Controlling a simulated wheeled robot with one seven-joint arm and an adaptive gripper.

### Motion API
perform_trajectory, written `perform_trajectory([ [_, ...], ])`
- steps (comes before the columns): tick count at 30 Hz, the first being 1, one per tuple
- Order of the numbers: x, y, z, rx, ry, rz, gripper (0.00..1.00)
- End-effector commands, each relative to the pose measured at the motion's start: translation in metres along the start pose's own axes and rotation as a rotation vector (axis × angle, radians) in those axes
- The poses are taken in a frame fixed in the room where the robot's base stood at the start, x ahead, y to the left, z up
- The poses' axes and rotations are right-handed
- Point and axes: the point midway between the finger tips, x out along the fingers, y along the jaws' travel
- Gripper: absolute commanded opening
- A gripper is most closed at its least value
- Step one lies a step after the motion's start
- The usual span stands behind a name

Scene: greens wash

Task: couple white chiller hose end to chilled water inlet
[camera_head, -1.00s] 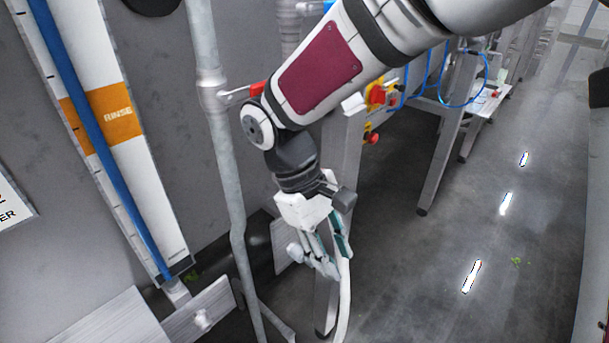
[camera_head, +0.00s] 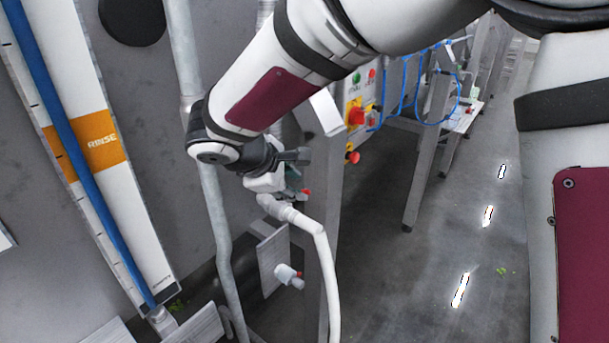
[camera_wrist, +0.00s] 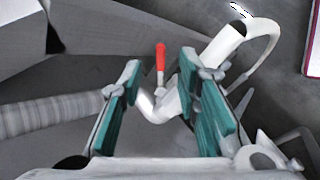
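My gripper (camera_wrist: 162,85) has its two teal fingers apart in the wrist view. A white bent fitting with a red lever (camera_wrist: 160,62) shows between them; I cannot tell whether the fingers press on it. In the head view my gripper (camera_head: 290,193) is partly hidden behind my wrist and the white hose (camera_head: 330,285). The hose rises from the bottom and bends left at a ribbed cuff (camera_head: 286,212) beside my gripper. A pale ribbed length (camera_wrist: 50,115) lies left of the fingers in the wrist view. A white stub fitting (camera_head: 286,274) on a grey plate, likely the inlet, is below my gripper.
A grey vertical pipe (camera_head: 212,200) stands left of my gripper. A metal frame post (camera_head: 325,190) with a control box and red knobs (camera_head: 356,116) stands to the right. A white panel with an orange RINSE band (camera_head: 98,138) is at left. The floor at right is open.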

Motion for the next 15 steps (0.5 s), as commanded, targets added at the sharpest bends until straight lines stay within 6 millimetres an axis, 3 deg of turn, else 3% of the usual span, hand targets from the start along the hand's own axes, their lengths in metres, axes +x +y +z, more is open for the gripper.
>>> perform_trajectory([
  [6,0.039,-0.002,0.001,-0.001,-0.001,-0.004,0.30],
  [15,0.062,-0.001,0.000,0.000,0.000,-0.001,0.30],
])
